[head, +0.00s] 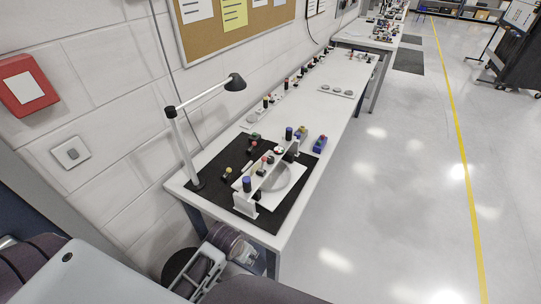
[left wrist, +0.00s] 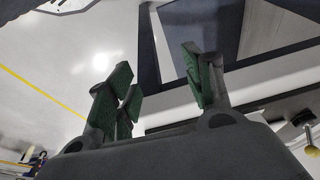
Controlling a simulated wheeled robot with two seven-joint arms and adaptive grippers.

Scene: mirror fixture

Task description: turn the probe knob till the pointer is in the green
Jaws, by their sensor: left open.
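The mirror fixture (head: 245,205) stands on a black mat on the bench, with a grey round disc (head: 278,177) in a white plate. A blue-topped knob (head: 247,184) is at its near end and another blue knob (head: 289,133) at its far end. A small round face (head: 279,150) sits on the far part; its pointer and green zone are too small to read. I cannot tell which knob is the probe knob. My left gripper is low by the bench's near end in the head view; in the left wrist view its green-padded fingers (left wrist: 158,88) are apart and empty. My right gripper is not seen.
A desk lamp (head: 187,130) stands at the mat's left edge by the wall. A blue block with a red top (head: 320,143) lies right of the mat. A white tray (head: 336,91) and several small knobbed items are farther along. The floor right of the bench is clear.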

